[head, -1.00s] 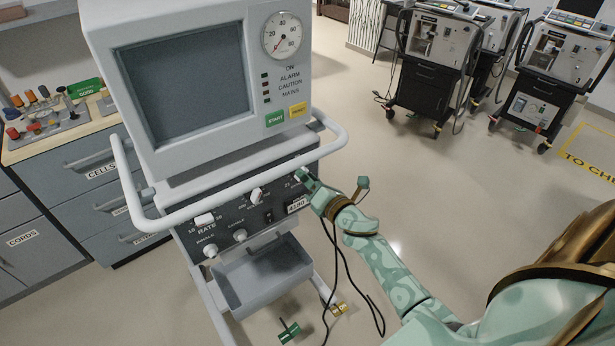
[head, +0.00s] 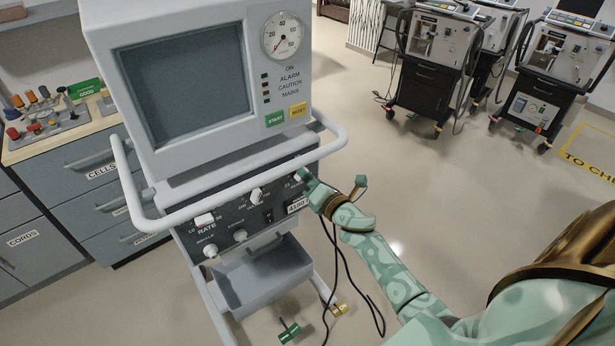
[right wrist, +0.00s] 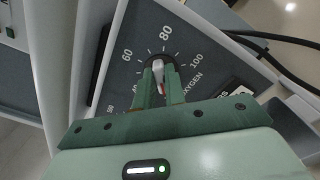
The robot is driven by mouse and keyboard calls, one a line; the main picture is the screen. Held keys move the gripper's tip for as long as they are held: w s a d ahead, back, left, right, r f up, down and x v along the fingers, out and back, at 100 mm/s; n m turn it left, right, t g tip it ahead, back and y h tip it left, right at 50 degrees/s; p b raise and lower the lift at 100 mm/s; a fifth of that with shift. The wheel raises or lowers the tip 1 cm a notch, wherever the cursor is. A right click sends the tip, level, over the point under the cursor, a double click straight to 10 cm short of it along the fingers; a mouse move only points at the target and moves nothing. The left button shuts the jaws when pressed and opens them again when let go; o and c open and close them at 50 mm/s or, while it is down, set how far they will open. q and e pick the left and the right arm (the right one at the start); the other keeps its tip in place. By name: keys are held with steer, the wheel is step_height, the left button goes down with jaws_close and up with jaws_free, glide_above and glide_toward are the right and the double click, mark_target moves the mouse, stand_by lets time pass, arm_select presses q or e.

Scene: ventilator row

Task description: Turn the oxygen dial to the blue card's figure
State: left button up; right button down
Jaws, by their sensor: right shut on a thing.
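The oxygen dial (right wrist: 158,72) is a white knob on the ventilator's dark panel, in the right wrist view. Figures 60, 80 and 100 show around it. The upper end of the knob lies close to the 80, slightly to its left. A red mark shows low between the fingers; I cannot tell which end is the pointer. My right gripper (right wrist: 159,80) is shut on the knob, one green finger on each side. In the head view my right gripper (head: 303,178) is at the panel's right end and largely hides the dial. No blue card shows. My left gripper is out of view.
The ventilator (head: 185,85) has a white rail (head: 240,185) running in front of it, above the panel. Other knobs and a grey tray (head: 262,280) are to the left and below. A drawer cabinet (head: 85,165) stands at left.

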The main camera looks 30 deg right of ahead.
steer(key=m+p, duration=0.2)
steer(key=m, duration=0.6)
steer(key=m+p, duration=0.2)
steer(key=m, duration=0.7)
steer(key=f+m+p, duration=0.1)
steer(key=m+p, duration=0.2)
steer(key=m, duration=0.6)
steer(key=shift+a+f, duration=0.1)
steer(key=shift+a, duration=0.1)
steer(key=shift+s, duration=0.1)
stand_by(0.3)
steer(key=c, duration=1.5)
jaws_free()
steer(key=shift+o, duration=0.2)
steer(key=s+p, duration=0.2)
steer(key=s, duration=1.4)
steer(key=shift+s+d, duration=0.1)
